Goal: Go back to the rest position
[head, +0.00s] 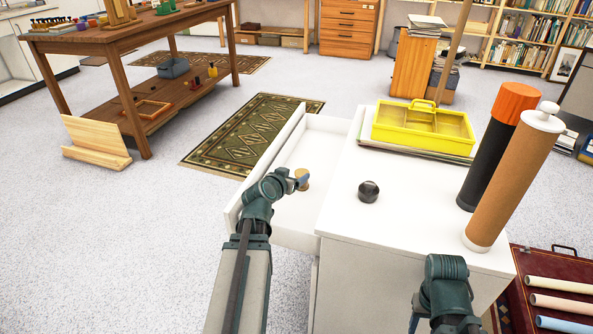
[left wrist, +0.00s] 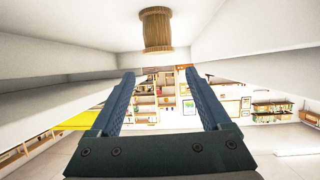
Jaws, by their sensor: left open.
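My left gripper (head: 303,182) is over the inside of an open white drawer (head: 282,232), and its arm comes up from the bottom. In the left wrist view its two blue fingers (left wrist: 158,74) stand apart with nothing between them. A small tan spool-shaped object (left wrist: 156,30) lies in the drawer just beyond the fingertips, apart from them; in the head view it shows partly behind the gripper (head: 301,173). Part of my right arm (head: 446,285) shows at the bottom right, by the cabinet's front edge; its fingers cannot be made out.
The white cabinet top (head: 400,215) holds a yellow caddy (head: 423,127), a dark round object (head: 368,191), a black tube (head: 490,160) and a brown tube (head: 510,185). A red case (head: 545,270) with rolls stands at right.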

